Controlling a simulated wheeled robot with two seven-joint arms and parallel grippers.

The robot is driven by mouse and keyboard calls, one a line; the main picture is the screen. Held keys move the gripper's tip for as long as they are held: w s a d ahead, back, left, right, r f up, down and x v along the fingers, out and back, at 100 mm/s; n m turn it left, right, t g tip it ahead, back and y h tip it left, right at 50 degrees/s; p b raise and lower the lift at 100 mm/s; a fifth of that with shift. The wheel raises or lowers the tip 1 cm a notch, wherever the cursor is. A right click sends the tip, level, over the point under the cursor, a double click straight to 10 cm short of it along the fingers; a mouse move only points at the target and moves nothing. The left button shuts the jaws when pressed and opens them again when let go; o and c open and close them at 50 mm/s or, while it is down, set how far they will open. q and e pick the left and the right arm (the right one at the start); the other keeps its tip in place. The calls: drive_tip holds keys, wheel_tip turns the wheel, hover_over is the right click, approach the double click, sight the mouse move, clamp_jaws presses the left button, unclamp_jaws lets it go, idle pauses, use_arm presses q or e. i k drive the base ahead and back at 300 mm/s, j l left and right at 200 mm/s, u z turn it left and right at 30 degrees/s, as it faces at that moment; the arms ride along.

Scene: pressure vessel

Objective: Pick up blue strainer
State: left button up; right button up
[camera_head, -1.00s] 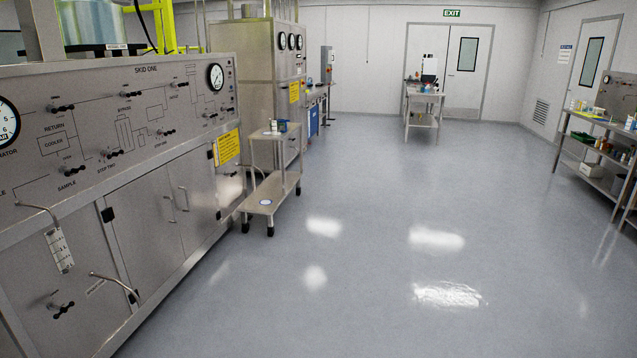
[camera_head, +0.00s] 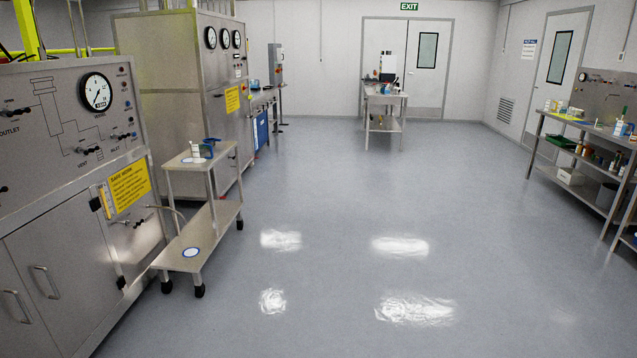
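A small blue object (camera_head: 208,149) sits on the top shelf of the steel cart (camera_head: 226,150), left of centre. It may be the blue strainer, but it is too small to make out its shape. A small white container (camera_head: 196,152) stands beside it. Neither of my grippers shows in the view.
A round white disc with a blue rim (camera_head: 191,252) lies on the cart's lower shelf. The skid panel (camera_head: 62,120) borders the left side, close to the cart. A cluttered workbench (camera_head: 590,126) stands at right. The grey floor (camera_head: 400,220) between is clear.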

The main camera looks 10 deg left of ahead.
sight(212, 141)
drive_tip(key=i+u, duration=0.1)
drive_tip(key=i, duration=0.8)
drive_tip(key=i+l, duration=0.15)
drive_tip(key=i, duration=0.75)
drive_tip(key=i+u, duration=0.15)
drive_tip(key=i, duration=0.75)
drive_tip(key=i+l+u, duration=0.1)
drive_tip(key=i+u, duration=0.35)
drive_tip(key=i, duration=1.95)
drive_tip(key=i+z, duration=0.2)
drive_tip(key=i, duration=0.85)
drive_tip(key=i+u, duration=0.45)
drive_tip(key=i+l+u, duration=0.2)
drive_tip(key=u, duration=0.3)
drive_tip(key=i+u, duration=0.15)
drive_tip(key=u, duration=0.25)
drive_tip(key=i+u, duration=0.15)
drive_tip(key=u, duration=0.25)
drive_tip(key=i+l+u, duration=0.1)
drive_tip(key=u, duration=0.3)
drive_tip(key=i+l+u, duration=0.15)
drive_tip(key=u, duration=0.25)
drive_tip(key=i+l+u, duration=0.15)
drive_tip(key=u, duration=0.25)
